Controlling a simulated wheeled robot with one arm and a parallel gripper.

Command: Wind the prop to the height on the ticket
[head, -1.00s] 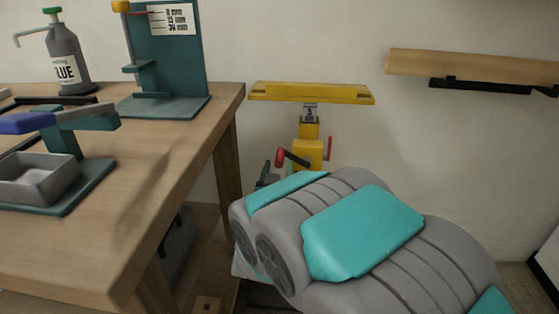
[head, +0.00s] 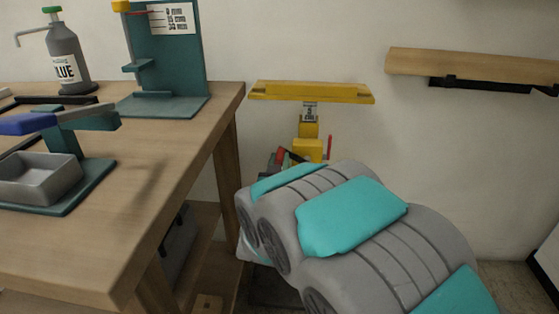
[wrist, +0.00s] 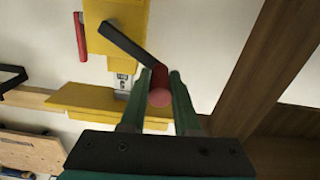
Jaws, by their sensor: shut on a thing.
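The yellow prop (head: 309,147) stands by the wall, right of the bench, with a wide yellow bar (head: 312,92) on top. A small number strip (head: 309,111) sits below the bar; its figures are too small to read surely. In the wrist view the black crank arm (wrist: 128,46) runs from the yellow column to a red crank handle (wrist: 160,88). My gripper (wrist: 160,75) has its green fingers on either side of this handle, shut on it. In the head view my arm hides most of the gripper. I cannot make out a ticket with a target height.
The wooden bench (head: 170,190) stands at left, with a glue bottle (head: 67,60), a teal gauge stand (head: 180,60) with a mm card, and a grey tray (head: 40,178). A wooden wall shelf (head: 470,66) is at right. A red lever (head: 329,146) sits on the prop's right side.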

